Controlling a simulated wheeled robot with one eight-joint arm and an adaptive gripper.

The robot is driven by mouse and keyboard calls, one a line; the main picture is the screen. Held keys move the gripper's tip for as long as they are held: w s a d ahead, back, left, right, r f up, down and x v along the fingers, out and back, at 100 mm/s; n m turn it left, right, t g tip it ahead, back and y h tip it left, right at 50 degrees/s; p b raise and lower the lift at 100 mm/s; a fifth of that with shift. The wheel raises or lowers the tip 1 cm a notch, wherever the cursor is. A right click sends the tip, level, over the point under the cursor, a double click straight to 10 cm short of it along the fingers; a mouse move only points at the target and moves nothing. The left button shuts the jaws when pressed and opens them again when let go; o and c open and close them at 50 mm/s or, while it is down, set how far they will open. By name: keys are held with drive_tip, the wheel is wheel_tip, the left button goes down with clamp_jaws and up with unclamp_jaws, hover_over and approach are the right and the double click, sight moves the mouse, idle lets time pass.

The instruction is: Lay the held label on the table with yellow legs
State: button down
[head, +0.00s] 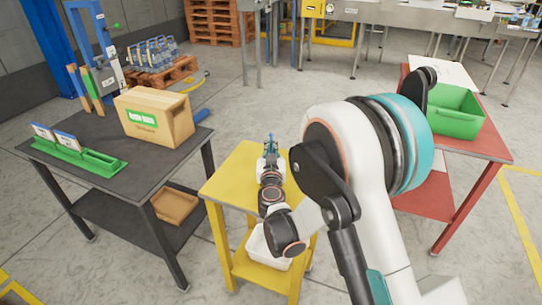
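The table with yellow legs (224,184) has a yellow top and stands in the middle of the head view. My gripper (269,143) is over the far part of this top, small and pointing away from the camera. Some blue shows at its fingertips. I cannot make out a label there, nor whether the fingers are open or shut on something. My wrist and forearm cover the right part of the top. The visible left part of the top is bare.
A dark table (75,172) at left carries a cardboard box (155,117) and a green rack (80,157) with two cards. A white bin (262,246) sits on the yellow table's lower shelf. A red table (482,146) at right carries a green crate (455,112).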

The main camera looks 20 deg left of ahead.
drive_tip(key=shift+f, duration=1.2)
drive_tip(key=shift+f, duration=0.15)
drive_tip(key=c, duration=1.8)
unclamp_jaws()
drive_tip(key=shift+s, duration=0.25)
drive_tip(key=v, duration=0.7)
